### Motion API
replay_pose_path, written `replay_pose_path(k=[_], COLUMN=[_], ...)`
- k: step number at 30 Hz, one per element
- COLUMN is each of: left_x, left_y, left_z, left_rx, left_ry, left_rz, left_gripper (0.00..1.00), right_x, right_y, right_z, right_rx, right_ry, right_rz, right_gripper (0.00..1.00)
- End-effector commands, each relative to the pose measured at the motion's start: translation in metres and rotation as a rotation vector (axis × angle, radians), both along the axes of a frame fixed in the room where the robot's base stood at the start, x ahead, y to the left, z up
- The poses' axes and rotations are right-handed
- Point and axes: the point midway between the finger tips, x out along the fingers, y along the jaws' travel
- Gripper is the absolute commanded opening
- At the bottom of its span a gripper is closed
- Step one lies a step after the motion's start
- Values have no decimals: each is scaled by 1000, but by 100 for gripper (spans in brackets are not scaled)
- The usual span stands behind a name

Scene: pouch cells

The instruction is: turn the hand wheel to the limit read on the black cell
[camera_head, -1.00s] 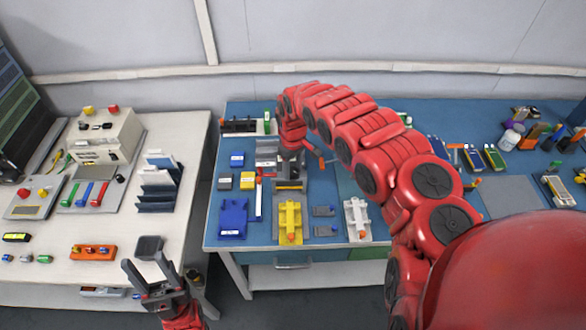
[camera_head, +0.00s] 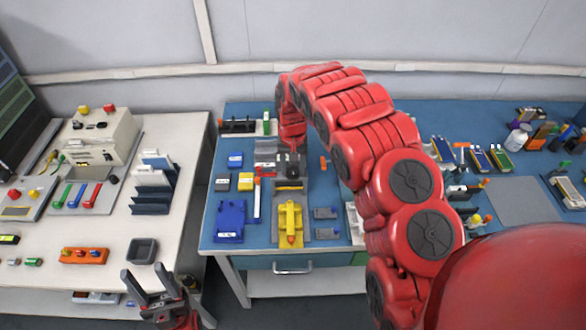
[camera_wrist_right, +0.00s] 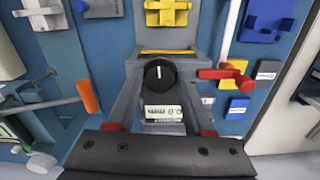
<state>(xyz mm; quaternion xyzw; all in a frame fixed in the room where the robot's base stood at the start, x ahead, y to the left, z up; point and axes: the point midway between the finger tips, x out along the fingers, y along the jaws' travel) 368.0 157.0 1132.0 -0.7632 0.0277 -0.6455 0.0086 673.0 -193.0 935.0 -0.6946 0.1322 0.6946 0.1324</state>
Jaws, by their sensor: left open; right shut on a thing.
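The hand wheel, a black knob (camera_wrist_right: 157,73) with a white mark, shows in the right wrist view above a small display (camera_wrist_right: 163,113) whose digits look like 0.0. My right gripper (camera_head: 291,172) is over this grey device, and its fingers look shut on the knob; the finger contact is not clear. My left gripper (camera_head: 148,277) is open and empty in front of the white table.
A yellow fixture (camera_head: 291,222) stands in front of the device. A dark tray (camera_head: 142,251) is near the left gripper. My right arm hides part of the blue table.

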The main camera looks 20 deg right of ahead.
Motion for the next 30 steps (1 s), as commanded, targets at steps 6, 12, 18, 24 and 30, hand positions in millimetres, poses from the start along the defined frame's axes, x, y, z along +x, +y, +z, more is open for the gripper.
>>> replay_pose_path(k=[6, 12, 18, 24, 30], left_x=[0, 0, 0, 0, 0], left_y=[0, 0, 0, 0, 0], left_z=[0, 0, 0, 0, 0], left_rx=[0, 0, 0, 0, 0], left_ry=[0, 0, 0, 0, 0], left_rz=[0, 0, 0, 0, 0], left_gripper=[52, 52, 52, 52, 52], right_x=[1, 1, 1, 1, 0], right_y=[0, 0, 0, 0, 0], right_z=[1, 1, 0, 0, 0], right_rx=[1, 1, 1, 1, 0], right_ry=[-1, -1, -1, -1, 0], right_rz=[-67, -87, -88, -87, -87], right_gripper=[0, 0, 0, 62, 82])
